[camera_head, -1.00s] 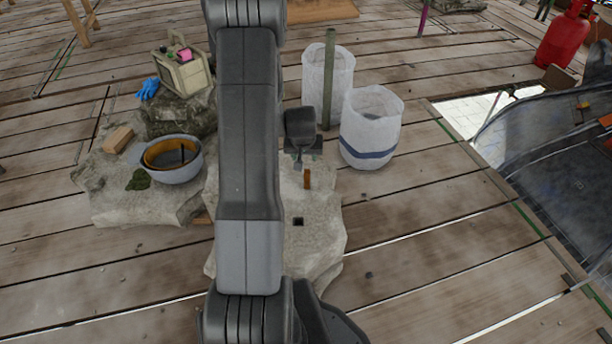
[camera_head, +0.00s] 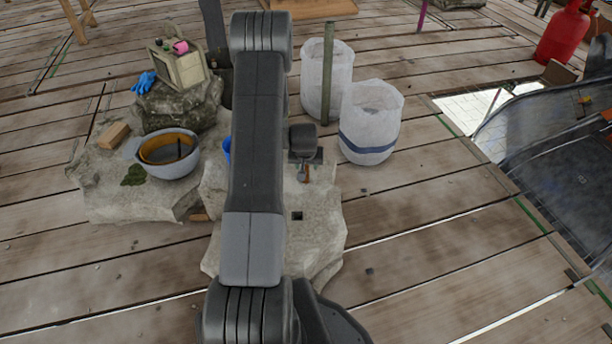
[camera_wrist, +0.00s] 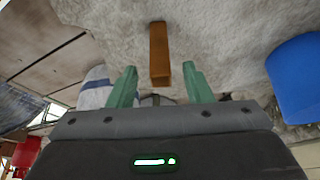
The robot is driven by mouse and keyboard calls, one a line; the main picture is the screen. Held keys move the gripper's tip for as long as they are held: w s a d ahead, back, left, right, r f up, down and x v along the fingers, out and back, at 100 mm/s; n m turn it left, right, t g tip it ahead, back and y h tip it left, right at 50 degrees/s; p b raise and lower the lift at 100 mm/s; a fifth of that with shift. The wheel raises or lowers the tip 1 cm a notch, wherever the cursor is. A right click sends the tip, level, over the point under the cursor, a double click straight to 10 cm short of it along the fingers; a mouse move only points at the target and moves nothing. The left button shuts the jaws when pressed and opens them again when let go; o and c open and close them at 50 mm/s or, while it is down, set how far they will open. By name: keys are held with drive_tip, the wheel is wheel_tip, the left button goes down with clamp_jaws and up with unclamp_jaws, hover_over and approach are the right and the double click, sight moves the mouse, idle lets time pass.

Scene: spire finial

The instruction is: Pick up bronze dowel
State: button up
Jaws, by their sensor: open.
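The bronze dowel (camera_wrist: 159,52) is a short orange-brown bar standing out from the pale stone in the wrist view. In the head view only a small part of the dowel (camera_head: 306,175) shows below my gripper (camera_head: 303,165). In the wrist view my gripper (camera_wrist: 160,74) has its two green fingers apart, one on each side of the dowel's line. The dowel's near end lies about level with the fingertips in the picture. I cannot tell whether either finger touches it. Nothing is held.
The stone block (camera_head: 315,235) has a small dark square hole (camera_head: 297,216). A grey bowl (camera_head: 172,167) and wooden block (camera_head: 113,136) lie left. Two white sacks (camera_head: 371,115) stand right. A blue container (camera_wrist: 298,78) stands close by in the wrist view.

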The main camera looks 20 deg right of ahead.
drive_tip(key=shift+w+f, duration=0.25)
drive_tip(key=shift+f, duration=0.3)
clamp_jaws()
drive_tip(key=shift+r, duration=0.1)
drive_tip(key=shift+r, duration=0.1)
